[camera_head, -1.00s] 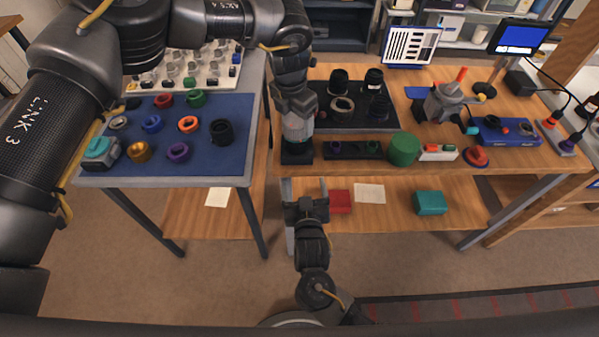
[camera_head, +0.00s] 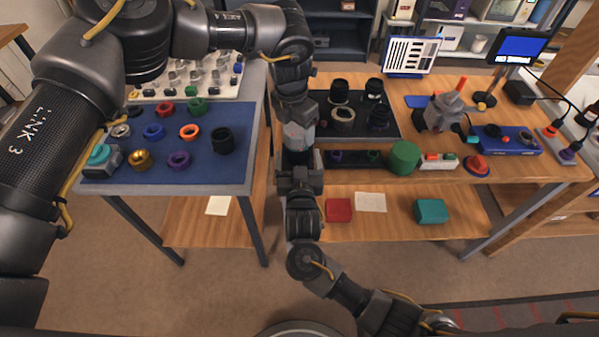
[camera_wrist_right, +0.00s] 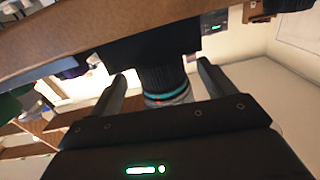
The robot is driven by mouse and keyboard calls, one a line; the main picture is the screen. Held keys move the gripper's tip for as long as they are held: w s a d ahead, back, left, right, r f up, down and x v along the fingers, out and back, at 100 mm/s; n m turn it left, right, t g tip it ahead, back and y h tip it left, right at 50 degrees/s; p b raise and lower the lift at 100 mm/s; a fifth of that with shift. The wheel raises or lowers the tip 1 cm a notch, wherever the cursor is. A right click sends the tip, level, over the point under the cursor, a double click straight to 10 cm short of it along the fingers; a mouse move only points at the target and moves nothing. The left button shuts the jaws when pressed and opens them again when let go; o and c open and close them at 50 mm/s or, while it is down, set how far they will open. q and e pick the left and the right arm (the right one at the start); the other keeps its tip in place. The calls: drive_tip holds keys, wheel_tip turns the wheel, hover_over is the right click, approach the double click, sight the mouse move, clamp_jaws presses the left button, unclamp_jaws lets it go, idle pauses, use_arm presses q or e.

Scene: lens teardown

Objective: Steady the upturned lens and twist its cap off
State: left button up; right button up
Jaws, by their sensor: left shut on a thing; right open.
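In the right wrist view the lens (camera_wrist_right: 165,82) is a dark ribbed barrel with a thin teal ring and a paler grey end towards my right palm. Its far end runs into a black block, my left gripper, which is shut on it. In the head view my left gripper (camera_head: 298,157) hangs at the bench's front edge, and the lens is hidden there. My right gripper (camera_head: 299,175) is just below and in front of it. Its open fingers (camera_wrist_right: 160,75) stand on either side of the lens, with gaps visible. I cannot make out the cap separately.
The wooden bench (camera_head: 420,172) carries a dark tray (camera_head: 352,133) of lens parts, a green cylinder (camera_head: 404,157) and a grey device (camera_head: 441,112). A blue mat (camera_head: 205,172) with coloured rings lies on the left table. Red and teal boxes sit on the lower shelf.

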drive_tip(key=shift+w+a, duration=0.1)
drive_tip(key=shift+w, duration=2.1)
drive_tip(key=c, duration=1.3)
use_arm(q)
drive_tip(key=shift+n, duration=1.3)
use_arm(e)
drive_tip(key=shift+c, duration=0.3)
use_arm(q)
drive_tip(key=shift+n, duration=1)
drive_tip(key=shift+n+y, duration=0.3)
